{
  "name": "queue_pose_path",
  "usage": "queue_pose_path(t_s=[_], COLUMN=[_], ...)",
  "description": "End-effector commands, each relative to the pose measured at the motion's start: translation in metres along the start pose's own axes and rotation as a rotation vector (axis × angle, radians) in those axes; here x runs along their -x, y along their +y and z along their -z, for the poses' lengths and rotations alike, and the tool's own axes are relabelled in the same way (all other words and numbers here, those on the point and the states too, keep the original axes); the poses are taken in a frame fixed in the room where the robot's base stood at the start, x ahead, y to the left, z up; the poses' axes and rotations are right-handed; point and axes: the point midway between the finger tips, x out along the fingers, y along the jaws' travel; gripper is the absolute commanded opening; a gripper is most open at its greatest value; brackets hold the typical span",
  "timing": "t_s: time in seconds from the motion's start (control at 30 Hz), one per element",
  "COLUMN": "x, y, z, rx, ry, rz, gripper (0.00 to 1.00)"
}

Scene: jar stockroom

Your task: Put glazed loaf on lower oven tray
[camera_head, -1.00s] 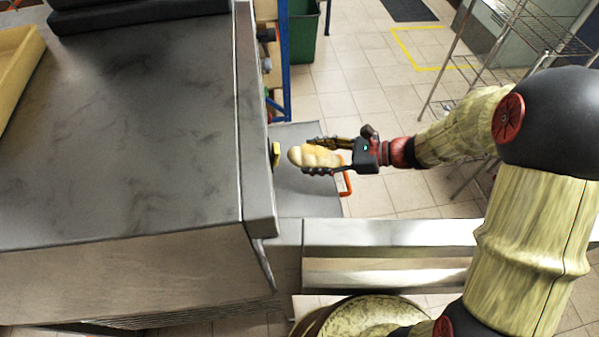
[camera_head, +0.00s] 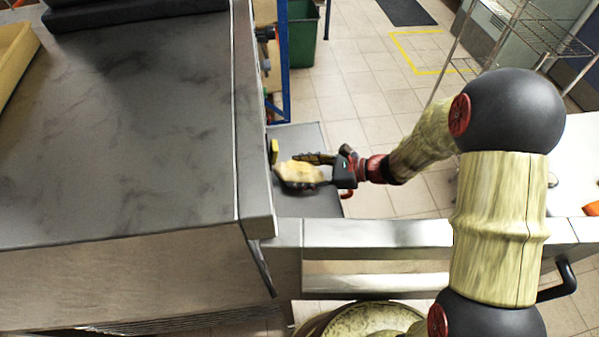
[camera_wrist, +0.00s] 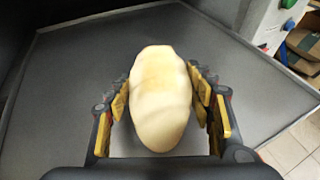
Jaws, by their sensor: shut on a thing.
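The glazed loaf (camera_head: 300,171) is pale yellow and oval. My gripper (camera_head: 301,172) is shut on it, one finger on each side. In the wrist view the loaf (camera_wrist: 160,98) lies lengthwise between the yellow-padded fingers (camera_wrist: 160,105). A grey flat tray (camera_wrist: 75,75) spreads beneath and beyond it; in the head view this tray (camera_head: 310,137) juts out from the oven front. I cannot tell whether the loaf touches the tray. The oven (camera_head: 130,130) is the big steel box at left; its inside is hidden in the head view.
A steel rail or counter edge (camera_head: 375,233) runs below the arm. A green bin (camera_head: 303,40) and a wire rack (camera_head: 530,35) stand farther back. Tiled floor (camera_head: 370,100) is open between them. Boxes (camera_wrist: 303,42) show at the wrist view's right.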

Motion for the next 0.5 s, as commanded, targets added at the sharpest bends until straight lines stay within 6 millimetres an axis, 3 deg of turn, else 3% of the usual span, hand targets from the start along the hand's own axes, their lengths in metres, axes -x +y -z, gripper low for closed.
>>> queue_pose_path(t_s=[0.1,0.13,0.5], x=[-0.0012,-0.0013,-0.0009], y=[-0.0001,0.0001,0.0001], z=[0.0028,0.0034,0.0025], rx=[0.000,-0.001,0.000], ry=[-0.001,0.000,0.000], rz=[0.000,0.000,0.000], gripper=[0.20,0.54,0.71])
